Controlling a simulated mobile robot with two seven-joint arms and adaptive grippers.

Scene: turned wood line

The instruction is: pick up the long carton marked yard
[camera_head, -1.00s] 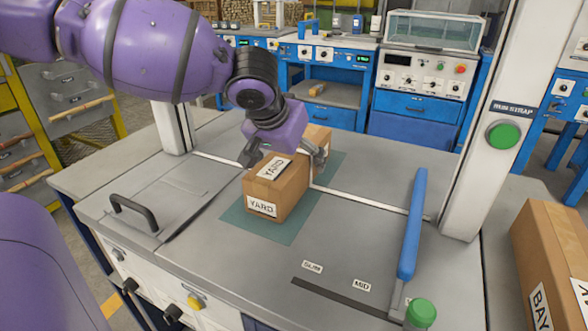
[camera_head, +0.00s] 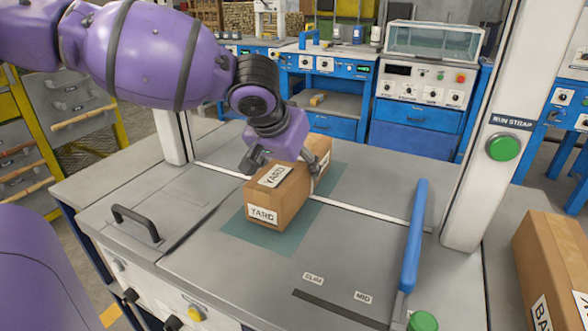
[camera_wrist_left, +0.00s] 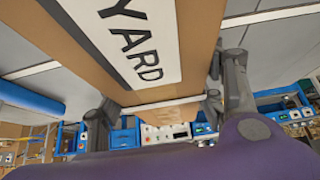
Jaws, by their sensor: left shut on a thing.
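The long brown carton (camera_head: 290,206) has white YARD labels on its top and near end. It lies lengthwise on a teal mat (camera_head: 258,239) on the grey bench, with no clear gap beneath it. My left gripper (camera_head: 286,171) reaches over it from behind and is shut on its sides, one finger on each side. The wrist hides part of the carton's top. In the left wrist view the carton (camera_wrist_left: 195,25) fills the upper middle with its YARD label, between the fingers of my left gripper (camera_wrist_left: 165,100). My right gripper is not in view.
A blue lever (camera_head: 415,235) and a green button (camera_head: 422,321) stand at the bench's right side. White posts (camera_head: 484,160) rise at both sides. A black handle (camera_head: 134,219) sits at left. Another carton (camera_head: 552,262) lies at the far right. The bench front middle is clear.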

